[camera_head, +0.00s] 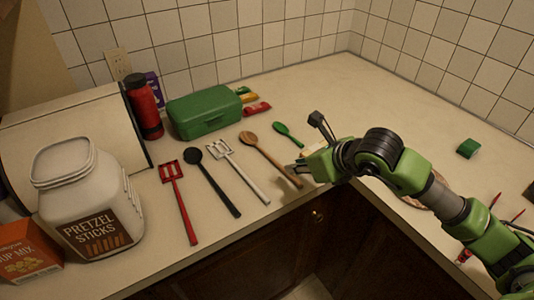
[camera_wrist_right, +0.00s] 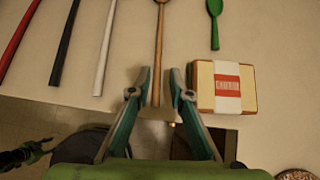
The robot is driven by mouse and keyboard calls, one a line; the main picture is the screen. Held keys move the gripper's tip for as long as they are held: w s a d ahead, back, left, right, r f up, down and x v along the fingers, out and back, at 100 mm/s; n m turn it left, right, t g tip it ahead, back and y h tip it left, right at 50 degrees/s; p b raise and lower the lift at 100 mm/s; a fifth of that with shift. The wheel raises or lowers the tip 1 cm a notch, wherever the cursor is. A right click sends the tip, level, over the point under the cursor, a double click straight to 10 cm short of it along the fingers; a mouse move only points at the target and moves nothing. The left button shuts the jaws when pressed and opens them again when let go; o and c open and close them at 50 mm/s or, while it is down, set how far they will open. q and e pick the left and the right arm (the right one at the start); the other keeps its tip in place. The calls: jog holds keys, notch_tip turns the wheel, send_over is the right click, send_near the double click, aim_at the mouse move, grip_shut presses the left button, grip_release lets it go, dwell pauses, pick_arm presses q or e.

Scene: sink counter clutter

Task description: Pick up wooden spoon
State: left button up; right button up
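The wooden spoon (camera_head: 262,148) lies flat on the counter between a white slotted turner (camera_head: 240,170) and a green spoon (camera_head: 288,134). Its handle points to the counter's front edge. My right gripper (camera_head: 295,171) is at the handle end. In the right wrist view the wooden spoon's handle (camera_wrist_right: 159,50) runs down between the two fingertips of my right gripper (camera_wrist_right: 160,80), which is open with a gap on both sides. The spoon's bowl is outside that view. What looks like my left gripper (camera_wrist_right: 38,146) shows dark at the lower left there; its fingers are unclear.
A cream block with a red-and-white label (camera_wrist_right: 227,85) lies close to the right finger. A black spoon (camera_head: 210,180) and red turner (camera_head: 176,200) lie further left. A pretzel jar (camera_head: 88,200), green box (camera_head: 205,110) and red bottle (camera_head: 144,105) stand behind or left.

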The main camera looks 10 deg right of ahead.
aim_at(283, 169)
jog(key=p+x, duration=0.1)
jog(key=x, duration=0.2)
jog(key=shift+w+a+f, duration=0.2)
jog(key=shift+a+f, duration=0.05)
jog(key=shift+w+a+f, duration=0.15)
jog(key=shift+w+f, duration=0.2)
jog(key=shift+f, duration=0.1)
grip_shut()
jog(key=shift+r+p, duration=0.1)
jog(key=shift+p, duration=0.2)
